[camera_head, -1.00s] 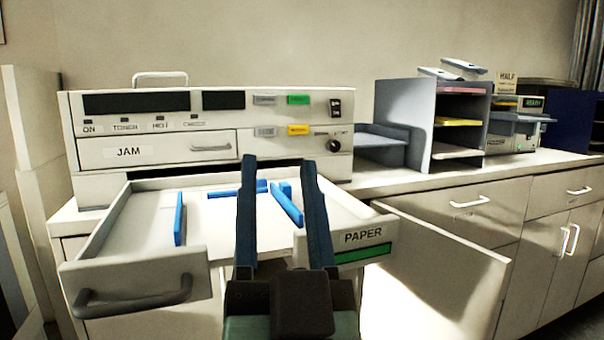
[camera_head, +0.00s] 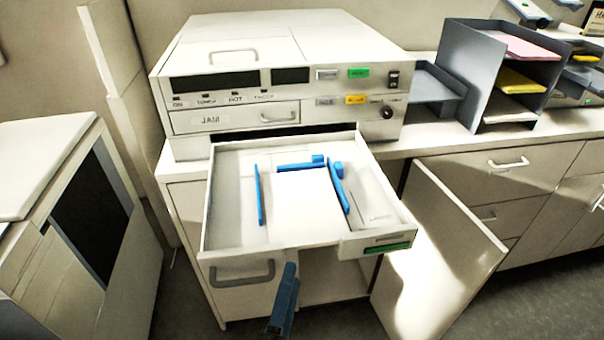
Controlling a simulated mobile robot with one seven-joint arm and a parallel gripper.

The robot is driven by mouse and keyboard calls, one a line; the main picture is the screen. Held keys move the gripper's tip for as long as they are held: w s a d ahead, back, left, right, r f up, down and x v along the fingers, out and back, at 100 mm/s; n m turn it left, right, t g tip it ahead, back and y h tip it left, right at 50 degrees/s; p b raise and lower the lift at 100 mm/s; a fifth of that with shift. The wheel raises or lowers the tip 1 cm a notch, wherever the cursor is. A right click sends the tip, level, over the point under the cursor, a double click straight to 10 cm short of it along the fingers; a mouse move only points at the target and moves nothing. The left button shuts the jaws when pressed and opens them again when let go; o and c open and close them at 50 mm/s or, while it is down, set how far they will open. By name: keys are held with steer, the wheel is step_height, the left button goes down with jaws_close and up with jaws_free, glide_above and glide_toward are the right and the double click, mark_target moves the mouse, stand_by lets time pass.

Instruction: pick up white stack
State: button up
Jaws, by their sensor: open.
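A white stack (camera_head: 508,111) lies on the bottom shelf of the grey paper organizer (camera_head: 459,75), below a yellow stack and a pink stack. A bright white rectangle (camera_head: 305,205), which looks like paper, lies between the blue guides in the open paper drawer (camera_head: 228,238). My gripper (camera_head: 285,296) is at the bottom of the view, in front of the drawer's front wall, apart from both white items. One dark blue finger shows clearly; the rest is hidden or out of frame. It is open, with nothing seen in it.
The beige machine (camera_head: 240,100) stands on the counter behind the drawer. An open cabinet door (camera_head: 440,245) juts out at the right below the counter. A grey tray (camera_head: 432,86) sits left of the organizer. Another cabinet (camera_head: 50,170) stands at the left.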

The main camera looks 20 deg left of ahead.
mark_target(304, 247)
steer(key=shift+m+g, duration=0.5)
steer(key=shift+d+f+p+x, duration=0.1)
steer(key=shift+f+p+x, duration=0.25)
steer(key=shift+x, duration=1.55)
steer(key=shift+d+f+p+x, duration=0.1)
steer(key=shift+f+p+x, duration=0.3)
steer(key=shift+x, duration=1.45)
steer(key=shift+f+p+x, duration=0.2)
steer(key=shift+f+x, duration=0.25)
steer(key=shift+x, duration=1.45)
jaws_close()
